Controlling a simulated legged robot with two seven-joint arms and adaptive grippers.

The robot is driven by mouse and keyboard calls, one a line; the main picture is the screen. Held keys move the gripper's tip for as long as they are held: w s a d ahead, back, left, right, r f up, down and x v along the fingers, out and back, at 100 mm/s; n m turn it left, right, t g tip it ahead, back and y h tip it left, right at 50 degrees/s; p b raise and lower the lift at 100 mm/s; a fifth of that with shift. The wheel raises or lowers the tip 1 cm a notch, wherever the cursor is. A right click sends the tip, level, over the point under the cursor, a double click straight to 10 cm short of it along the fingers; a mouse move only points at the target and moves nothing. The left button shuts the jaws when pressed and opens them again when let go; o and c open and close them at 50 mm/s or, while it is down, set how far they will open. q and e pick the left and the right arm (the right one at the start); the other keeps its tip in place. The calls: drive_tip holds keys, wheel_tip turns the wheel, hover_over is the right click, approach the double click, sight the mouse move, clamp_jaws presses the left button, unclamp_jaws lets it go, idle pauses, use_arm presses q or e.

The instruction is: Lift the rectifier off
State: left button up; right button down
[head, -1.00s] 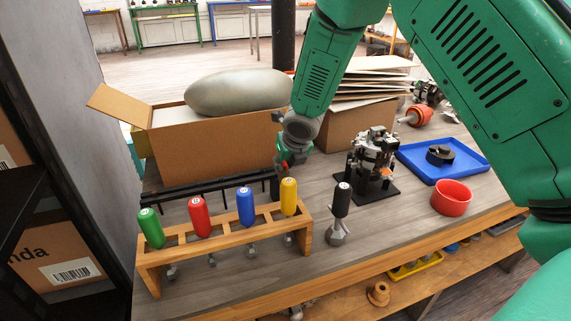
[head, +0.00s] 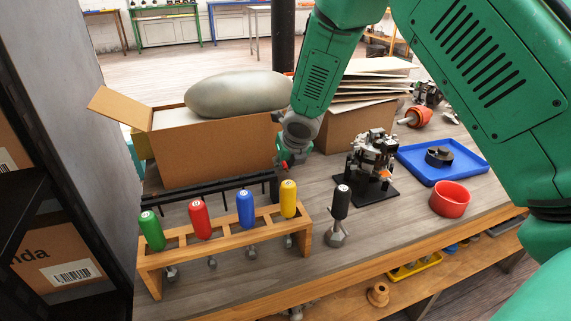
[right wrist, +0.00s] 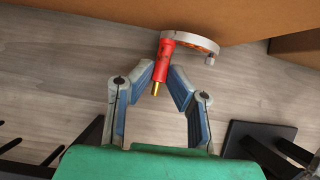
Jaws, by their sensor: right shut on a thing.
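The rectifier (right wrist: 190,42) is a pale grey curved plate with orange inside and a red post ending in a brass tip. My right gripper (right wrist: 163,78) is shut on its red post, with the plate beyond the fingertips, beside the cardboard box. In the head view my right gripper (head: 283,165) is small and partly hidden, just in front of the box and above the black rail. The alternator (head: 372,150) stands on a black base to its right, apart from the gripper. My left gripper is not in view.
A wooden rack (head: 225,240) holds green, red, blue and yellow handled tools. A black-handled tool (head: 341,215) stands alone. A black rail (head: 200,190) runs along the box (head: 215,155). A blue tray (head: 440,168) and red bowl (head: 450,199) are at right. Bench between rack and alternator is mostly clear.

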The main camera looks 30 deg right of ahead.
sight(286, 166)
drive_tip(key=shift+r+p, duration=2.2)
drive_tip(key=shift+p, duration=0.2)
idle(5.6)
